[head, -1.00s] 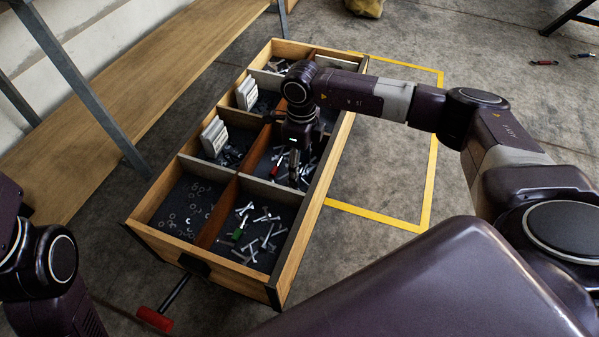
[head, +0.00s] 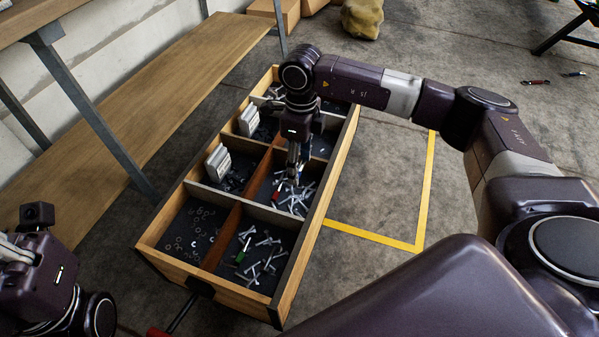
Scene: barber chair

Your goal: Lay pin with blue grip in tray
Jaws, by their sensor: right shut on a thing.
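A small thin item with a blue part (head: 573,74) lies on the floor at the far right; it is too small to tell whether it is the pin with blue grip. A wooden tray (head: 343,166) split into compartments stands on the floor in the middle. My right gripper (head: 293,176) points down over its middle right compartment, above loose bolts. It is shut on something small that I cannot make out. A red-gripped piece (head: 276,196) lies beside it in that compartment. My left gripper (head: 16,249) is at the left edge, away from the tray; its opening is unclear.
A green-gripped piece (head: 241,255) lies among bolts in the near right compartment. White blocks (head: 217,163) stand in the left compartments. A red-handled item (head: 536,82) lies on the floor at the right. A wooden bench (head: 150,110) runs along the left.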

